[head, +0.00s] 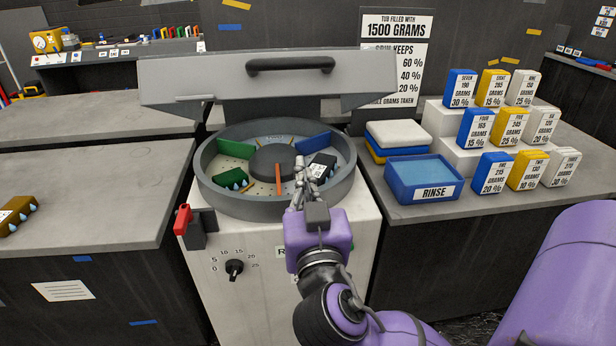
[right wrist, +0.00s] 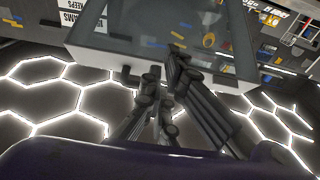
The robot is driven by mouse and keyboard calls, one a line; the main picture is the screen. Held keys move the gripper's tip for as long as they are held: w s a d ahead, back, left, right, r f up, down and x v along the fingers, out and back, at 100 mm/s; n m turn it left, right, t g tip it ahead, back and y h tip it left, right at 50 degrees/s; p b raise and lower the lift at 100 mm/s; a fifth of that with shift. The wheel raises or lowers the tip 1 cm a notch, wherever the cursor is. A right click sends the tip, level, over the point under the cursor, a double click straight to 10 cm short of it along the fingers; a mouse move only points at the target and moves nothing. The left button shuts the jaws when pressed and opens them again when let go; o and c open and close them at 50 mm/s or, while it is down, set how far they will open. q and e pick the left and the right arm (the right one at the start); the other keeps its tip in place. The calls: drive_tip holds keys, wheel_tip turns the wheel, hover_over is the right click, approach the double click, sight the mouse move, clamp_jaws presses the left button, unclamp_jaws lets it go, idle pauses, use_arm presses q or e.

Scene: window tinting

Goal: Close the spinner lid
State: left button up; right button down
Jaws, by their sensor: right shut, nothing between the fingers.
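The spinner lid (head: 270,84) is a wide grey panel with a dark handle (head: 290,65). It stands raised behind the round grey tub (head: 210,183) in the head view. Inside the tub are coloured dividers, a green block (head: 231,179) and a white-and-black block (head: 322,164). My right gripper (head: 303,172) is over the tub's front right part, in front of and below the lid. It is shut and empty. Its fingers also show in the right wrist view (right wrist: 163,85), near a grey panel that I cannot surely identify. My left gripper is out of view.
A red switch (head: 183,219) and a dial (head: 234,268) are on the spinner's front. The right counter holds a blue rinse tub (head: 425,180), stacked sponges (head: 398,137) and several labelled blocks on white steps (head: 455,160). The left counter (head: 100,190) is mostly clear.

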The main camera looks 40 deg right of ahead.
drive_tip(key=w+d+r+m+h+p, duration=0.15)
drive_tip(key=r+p, duration=0.35)
drive_tip(key=r, duration=0.5)
drive_tip(key=w+d+r+m+h+p, duration=0.15)
drive_tip(key=r+p, duration=0.35)
drive_tip(key=r, duration=0.5)
drive_tip(key=w+d+r+n+t+y+p, duration=0.1)
drive_tip(key=w+d+r+n+t+p, duration=0.2)
drive_tip(key=w, duration=0.6)
use_arm(q)
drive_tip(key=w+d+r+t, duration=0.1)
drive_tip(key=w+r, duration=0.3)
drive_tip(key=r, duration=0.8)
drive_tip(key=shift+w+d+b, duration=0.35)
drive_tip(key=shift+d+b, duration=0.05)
drive_tip(key=shift+b, duration=0.05)
use_arm(e)
drive_tip(key=f, duration=0.2)
drive_tip(key=w+f, duration=0.1)
drive_tip(key=shift+d+f+y, duration=0.2)
drive_tip(key=shift+d+y, duration=0.1)
drive_tip(key=shift+d, duration=0.1)
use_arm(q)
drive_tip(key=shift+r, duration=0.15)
